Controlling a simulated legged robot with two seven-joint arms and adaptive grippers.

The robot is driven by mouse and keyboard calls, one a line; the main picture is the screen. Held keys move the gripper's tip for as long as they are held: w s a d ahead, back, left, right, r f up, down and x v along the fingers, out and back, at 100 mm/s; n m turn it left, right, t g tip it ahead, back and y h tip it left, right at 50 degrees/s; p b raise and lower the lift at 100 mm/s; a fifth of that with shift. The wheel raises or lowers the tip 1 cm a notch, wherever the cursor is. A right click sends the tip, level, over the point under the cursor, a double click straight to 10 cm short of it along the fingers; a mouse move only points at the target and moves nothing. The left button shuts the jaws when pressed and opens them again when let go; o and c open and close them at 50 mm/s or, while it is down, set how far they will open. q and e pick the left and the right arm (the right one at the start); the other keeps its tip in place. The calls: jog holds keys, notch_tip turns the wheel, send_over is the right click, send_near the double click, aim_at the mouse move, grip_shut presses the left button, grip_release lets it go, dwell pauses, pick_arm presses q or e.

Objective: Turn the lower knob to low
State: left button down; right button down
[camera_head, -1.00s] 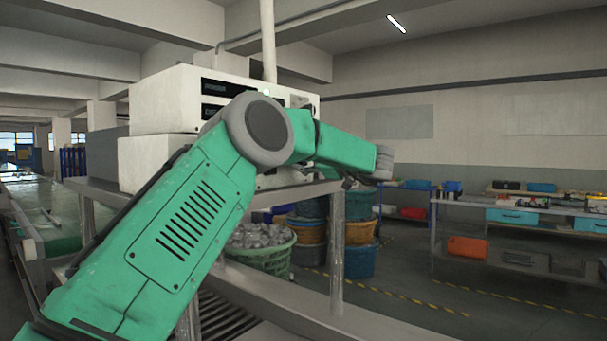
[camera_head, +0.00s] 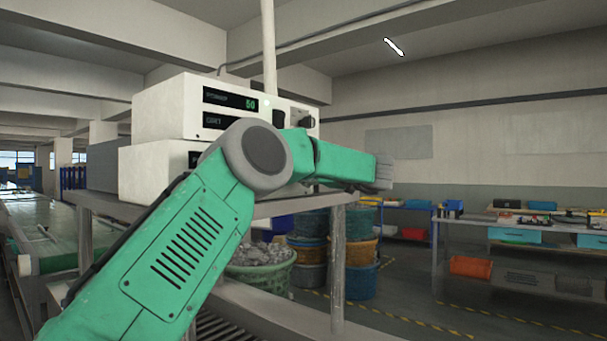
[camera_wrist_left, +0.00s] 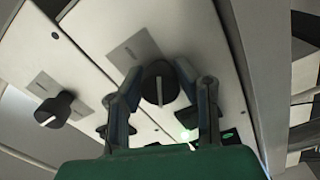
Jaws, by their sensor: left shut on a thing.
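Two white units are stacked on a metal stand; the upper unit (camera_head: 165,108) shows a green "50" and the lower unit (camera_head: 150,170) is partly behind my left arm. In the left wrist view the black lower knob (camera_wrist_left: 158,84), with a white pointer line, sits between the fingers of my left gripper (camera_wrist_left: 160,76), which is shut on it. The upper knob (camera_wrist_left: 54,108) stands free to the left there. In the head view my forearm hides the lower knob and the fingers. My right gripper is not in view.
Below the stand is a green basket (camera_head: 265,272) of scrap, with stacked blue and orange baskets (camera_head: 308,252) behind. Shelves (camera_head: 520,235) with bins stand right. Floor between is clear.

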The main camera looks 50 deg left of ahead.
pick_arm(q)
jog(key=c, duration=1.2)
grip_release()
jog(key=shift+f, duration=0.1)
jog(key=shift+o, duration=0.2)
jog(key=shift+w+a, duration=0.1)
jog(key=shift+a, duration=0.05)
jog(key=v, duration=1.2)
jog(key=shift+w, duration=0.2)
jog(key=shift+a+f, duration=0.15)
jog(key=shift+a, duration=0.05)
jog(key=shift+d, duration=0.1)
